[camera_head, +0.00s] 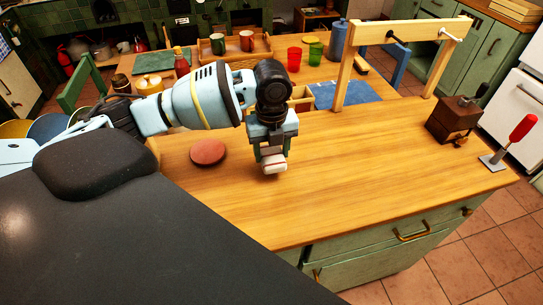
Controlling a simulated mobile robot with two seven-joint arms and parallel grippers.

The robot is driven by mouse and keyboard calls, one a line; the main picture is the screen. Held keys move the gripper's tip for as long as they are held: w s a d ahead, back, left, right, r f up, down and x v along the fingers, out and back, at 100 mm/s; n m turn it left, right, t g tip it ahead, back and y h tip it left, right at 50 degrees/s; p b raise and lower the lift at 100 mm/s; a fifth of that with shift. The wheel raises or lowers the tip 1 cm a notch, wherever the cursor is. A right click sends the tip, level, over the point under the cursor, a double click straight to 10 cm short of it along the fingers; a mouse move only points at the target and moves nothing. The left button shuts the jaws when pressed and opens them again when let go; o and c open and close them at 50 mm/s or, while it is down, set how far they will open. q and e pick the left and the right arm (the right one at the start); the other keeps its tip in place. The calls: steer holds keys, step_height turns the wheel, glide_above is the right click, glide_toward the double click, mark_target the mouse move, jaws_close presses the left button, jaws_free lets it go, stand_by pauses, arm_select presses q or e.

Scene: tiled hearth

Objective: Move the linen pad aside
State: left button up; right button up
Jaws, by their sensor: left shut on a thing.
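My left gripper (271,153) points down over the middle of the wooden counter (350,185). It is shut on a small whitish piece with a reddish edge, which looks like the linen pad (275,168). Most of the pad is hidden between and behind the fingers. I cannot tell whether it touches the counter or hangs just above it. My right gripper is not in view.
A round red-brown disc (208,152) lies left of the gripper. A wooden frame with pegs (343,68) stands behind, near a blue mat (350,94). A coffee grinder (453,121) and a red-handled tool (518,132) stand at right. The counter's middle right is clear.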

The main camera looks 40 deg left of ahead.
mark_target(271, 151)
arm_select(q)
steer(key=shift+w+a+f, duration=0.1)
steer(key=shift+w+a, duration=0.3)
steer(key=shift+a, duration=0.05)
steer(key=shift+f, duration=1.65)
steer(key=shift+d+f, duration=0.1)
steer(key=o, duration=1)
steer(key=shift+f, duration=0.1)
steer(key=shift+c, duration=0.2)
step_height(271, 151, up, 12)
steer(key=shift+r+p, duration=0.2)
steer(key=shift+p, duration=0.2)
